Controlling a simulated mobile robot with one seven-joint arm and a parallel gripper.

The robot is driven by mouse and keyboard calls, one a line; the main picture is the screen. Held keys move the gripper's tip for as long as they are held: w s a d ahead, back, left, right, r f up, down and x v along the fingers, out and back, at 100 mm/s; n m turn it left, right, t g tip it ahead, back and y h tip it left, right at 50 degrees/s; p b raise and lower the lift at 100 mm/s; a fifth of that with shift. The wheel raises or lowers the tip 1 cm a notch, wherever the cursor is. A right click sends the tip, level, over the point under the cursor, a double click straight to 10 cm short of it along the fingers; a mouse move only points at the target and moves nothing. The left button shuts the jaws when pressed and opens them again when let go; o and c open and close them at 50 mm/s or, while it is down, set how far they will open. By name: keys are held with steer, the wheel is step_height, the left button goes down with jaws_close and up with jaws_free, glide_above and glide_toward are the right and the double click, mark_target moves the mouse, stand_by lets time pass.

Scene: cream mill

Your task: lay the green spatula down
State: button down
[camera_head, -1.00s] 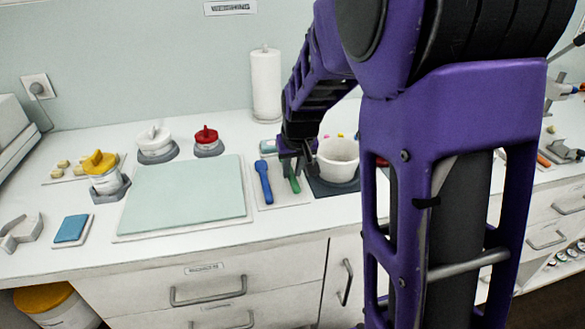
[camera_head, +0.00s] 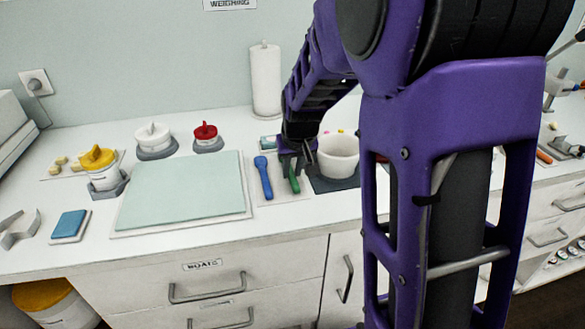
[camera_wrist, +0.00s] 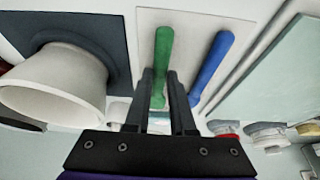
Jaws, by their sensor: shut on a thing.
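The green spatula (camera_head: 294,181) is at the white rest (camera_head: 275,199), beside the blue spatula (camera_head: 264,178). My gripper (camera_head: 291,165) is over the rest's right part, shut on the green spatula. In the wrist view the green spatula (camera_wrist: 164,58) runs from between my fingers (camera_wrist: 159,96) out over the white rest (camera_wrist: 187,22). It is roughly alongside the blue spatula (camera_wrist: 213,67), with a gap between them. I cannot tell whether the green spatula touches the rest. Its far end is partly hidden by my fingers.
A white bowl (camera_head: 338,158) on a dark mat (camera_head: 333,186) stands close to the right of my gripper. A pale green mat (camera_head: 183,190) lies left of the rest. A paper towel roll (camera_head: 266,80) stands behind. The counter's front strip (camera_head: 225,235) is clear.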

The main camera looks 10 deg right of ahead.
steer(key=shift+f, duration=0.1)
steer(key=c, duration=0.7)
jaws_free()
